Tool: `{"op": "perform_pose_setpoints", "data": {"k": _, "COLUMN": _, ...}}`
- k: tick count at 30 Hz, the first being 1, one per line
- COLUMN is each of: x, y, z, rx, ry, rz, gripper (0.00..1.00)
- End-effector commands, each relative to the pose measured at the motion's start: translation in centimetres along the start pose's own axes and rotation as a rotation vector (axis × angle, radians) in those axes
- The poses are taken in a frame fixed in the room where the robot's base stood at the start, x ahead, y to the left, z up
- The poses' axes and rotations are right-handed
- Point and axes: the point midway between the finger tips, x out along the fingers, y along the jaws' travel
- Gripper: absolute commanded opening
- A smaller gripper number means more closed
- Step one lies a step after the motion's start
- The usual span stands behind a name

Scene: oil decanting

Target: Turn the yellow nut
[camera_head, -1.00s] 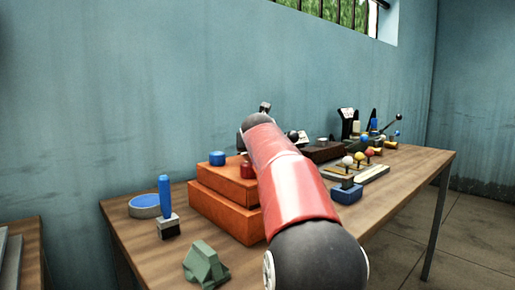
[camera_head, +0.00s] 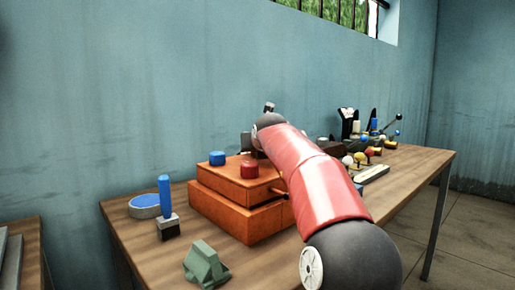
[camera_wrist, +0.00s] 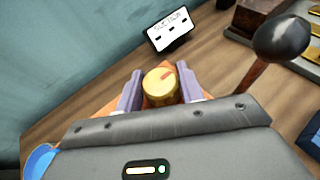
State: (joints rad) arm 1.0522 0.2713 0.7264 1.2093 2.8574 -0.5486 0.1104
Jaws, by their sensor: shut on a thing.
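The yellow nut (camera_wrist: 157,92) is a round, golden knob with a red mark on its top face, seen in the wrist view. My gripper (camera_wrist: 160,80) has a pale purple finger on its left and right sides and is shut on it. The nut sits by the orange box, whose edge shows beside the fingers. In the head view the orange box (camera_head: 236,212) stands on the table, with a blue knob (camera_head: 217,158) and a red knob (camera_head: 249,169) on top. My arm hides the nut and gripper there.
A black-knobbed lever (camera_wrist: 281,38) rises close to the right of my gripper in the wrist view. A small label card (camera_wrist: 170,30) stands beyond the nut. A blue-topped disc (camera_head: 145,206), a blue-handled piece (camera_head: 165,195) and a green block (camera_head: 206,266) are on the table's left.

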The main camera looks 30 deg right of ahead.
Motion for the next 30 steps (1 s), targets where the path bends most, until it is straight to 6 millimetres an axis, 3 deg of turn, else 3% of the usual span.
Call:
{"op": "perform_pose_setpoints", "data": {"k": 17, "x": 0.12, "y": -0.31, "z": -0.09, "rx": -0.088, "ry": 0.001, "rz": 0.229, "gripper": 0.14}}
{"op": "perform_pose_setpoints", "data": {"k": 30, "x": 0.22, "y": -0.18, "z": -0.07, "rx": -0.207, "ry": 0.000, "rz": 0.527, "gripper": 0.15}}
